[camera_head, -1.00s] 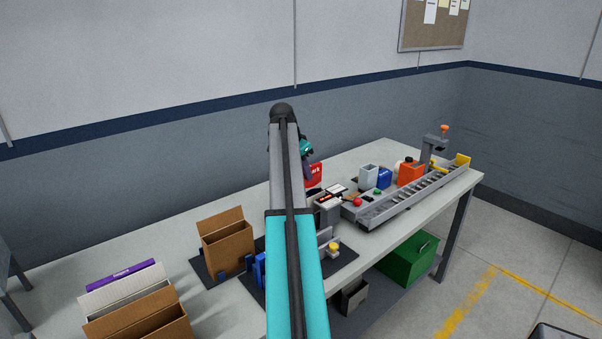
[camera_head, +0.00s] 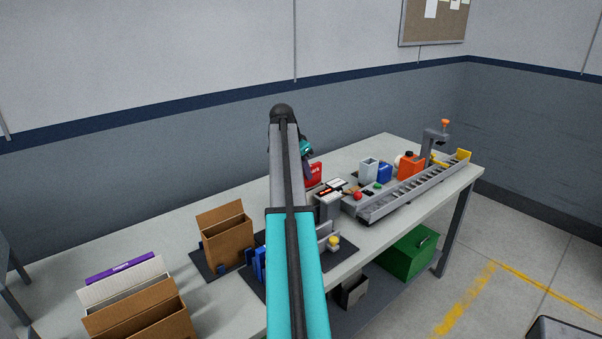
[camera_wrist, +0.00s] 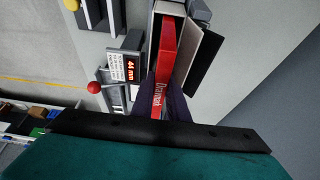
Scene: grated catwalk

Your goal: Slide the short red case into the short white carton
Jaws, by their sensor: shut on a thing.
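The short red case (camera_wrist: 167,45), with white lettering on its side, is gripped between the dark fingers of my gripper (camera_wrist: 162,88). In the wrist view its far part lies between the walls of a pale open carton (camera_wrist: 153,28), apparently the short white carton, with a dark-looking flap at right. I cannot tell how deep the case sits in it. In the head view a corner of the red case (camera_head: 314,174) shows right of my arm. My arm hides the fingers and most of this carton there.
A display unit (camera_wrist: 130,68) and red knob (camera_wrist: 93,87) stand beside the carton. A brown carton (camera_head: 228,245) is on a mat at left. Another white carton (camera_head: 148,272), a purple case (camera_head: 119,268) and a brown carton (camera_head: 140,318) stand farther left. A roller conveyor (camera_head: 415,190) is at right.

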